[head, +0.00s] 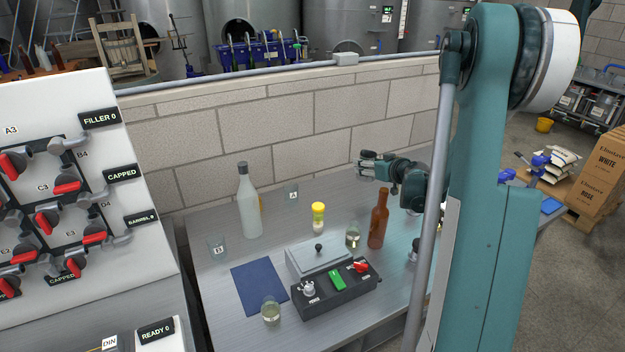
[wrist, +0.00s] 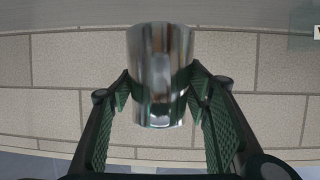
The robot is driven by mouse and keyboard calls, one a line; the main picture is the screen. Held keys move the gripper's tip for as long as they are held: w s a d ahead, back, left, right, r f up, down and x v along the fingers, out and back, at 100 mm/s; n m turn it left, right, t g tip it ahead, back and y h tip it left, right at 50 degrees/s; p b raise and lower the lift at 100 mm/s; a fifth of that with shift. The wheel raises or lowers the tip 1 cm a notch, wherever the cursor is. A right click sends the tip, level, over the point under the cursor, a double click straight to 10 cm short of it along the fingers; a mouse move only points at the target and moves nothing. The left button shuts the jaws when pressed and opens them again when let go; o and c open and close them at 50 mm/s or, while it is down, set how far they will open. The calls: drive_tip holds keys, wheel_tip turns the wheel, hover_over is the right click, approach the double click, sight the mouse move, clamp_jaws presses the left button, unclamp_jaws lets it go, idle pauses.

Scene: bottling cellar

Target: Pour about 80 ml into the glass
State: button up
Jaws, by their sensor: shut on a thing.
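My gripper (head: 368,166) is raised above the right back of the workbench, in front of the block wall. In the wrist view its two green-padded fingers (wrist: 158,100) are shut on a shiny metal cup (wrist: 160,60), with one finger on each side. What the cup contains is not visible. A glass with pale liquid (head: 271,311) stands at the bench front, by the blue mat. Another glass with pale liquid (head: 352,236) stands left of the brown bottle (head: 379,218). An empty-looking glass marked B (head: 217,249) is at the left; a clear piece marked A (head: 292,194) is at the back.
A tall whitish bottle (head: 249,205) and a yellow-capped shaker (head: 318,218) stand toward the back. A black control box (head: 335,290) with a red knob and a grey lidded block (head: 320,257) fill the middle.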

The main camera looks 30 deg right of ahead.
drive_tip(key=w+a+f+n+g+y, duration=0.2)
drive_tip(key=a+n+y, duration=0.2)
drive_tip(key=a, duration=0.1)
drive_tip(key=w+a+f+n+g+y, duration=0.2)
drive_tip(key=a+f+n+y, duration=0.1)
drive_tip(key=a+n+y, duration=0.1)
drive_tip(key=w+a+f+n+g+y, duration=0.2)
drive_tip(key=a+n+y, duration=0.1)
drive_tip(key=a, duration=0.3)
drive_tip(key=shift+w+f+n+y+p, duration=0.3)
drive_tip(key=shift+n+y+p, duration=0.1)
drive_tip(key=shift+y, duration=0.2)
drive_tip(key=shift+s+a+f+n+g+y, duration=0.15)
drive_tip(key=shift+s+a+n+g+y, duration=0.25)
drive_tip(key=shift+n+g, duration=0.35)
drive_tip(key=shift+s+a+f+n+g+y, duration=0.1)
drive_tip(key=shift+s+a+n+g+y, duration=0.25)
drive_tip(key=shift+a+n+g, duration=0.25)
drive_tip(key=shift+r, duration=0.1)
